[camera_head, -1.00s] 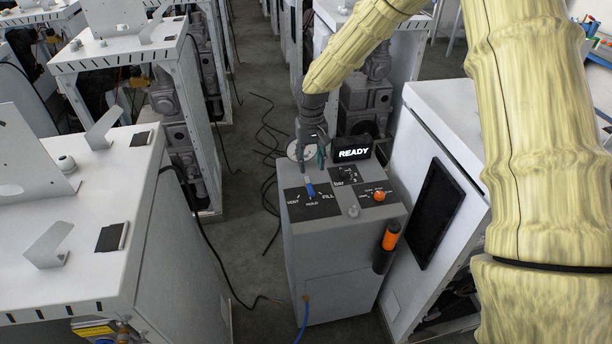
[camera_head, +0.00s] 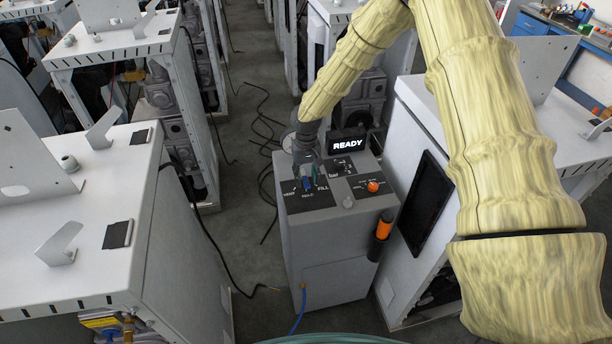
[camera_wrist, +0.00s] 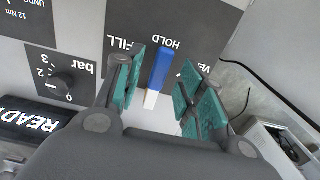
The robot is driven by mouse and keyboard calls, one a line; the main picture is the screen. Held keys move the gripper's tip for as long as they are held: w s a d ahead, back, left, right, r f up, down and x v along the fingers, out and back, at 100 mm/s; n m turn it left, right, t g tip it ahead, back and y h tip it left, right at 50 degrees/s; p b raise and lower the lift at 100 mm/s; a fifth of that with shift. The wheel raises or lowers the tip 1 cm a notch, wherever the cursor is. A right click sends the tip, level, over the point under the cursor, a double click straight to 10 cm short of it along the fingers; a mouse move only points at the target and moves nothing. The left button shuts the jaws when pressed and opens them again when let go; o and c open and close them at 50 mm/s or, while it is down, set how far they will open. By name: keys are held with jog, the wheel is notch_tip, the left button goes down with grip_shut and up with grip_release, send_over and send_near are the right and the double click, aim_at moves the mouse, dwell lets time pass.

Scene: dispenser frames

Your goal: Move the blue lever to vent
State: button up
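The blue lever (camera_wrist: 159,68) stands on a dark panel marked VENT, HOLD and FILL, on top of the grey cabinet (camera_head: 325,238). In the wrist view it points at HOLD. My gripper (camera_wrist: 157,90) is open, with one green-padded finger on each side of the lever and a visible gap to it on both sides. In the head view my gripper (camera_head: 309,183) is low over the lever panel, and the lever (camera_head: 307,185) is partly hidden by the fingers. The VENT label (camera_wrist: 204,70) is partly covered by a finger in the wrist view.
A READY display (camera_head: 349,146) stands at the back of the cabinet top. An orange-and-black handle (camera_head: 383,226) is on the cabinet's side. Cables lie on the floor to the left.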

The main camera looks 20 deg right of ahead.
jog(key=shift+s+f, duration=0.1)
jog(key=shift+f, duration=0.4)
grip_shut()
jog(key=shift+a+f, duration=0.1)
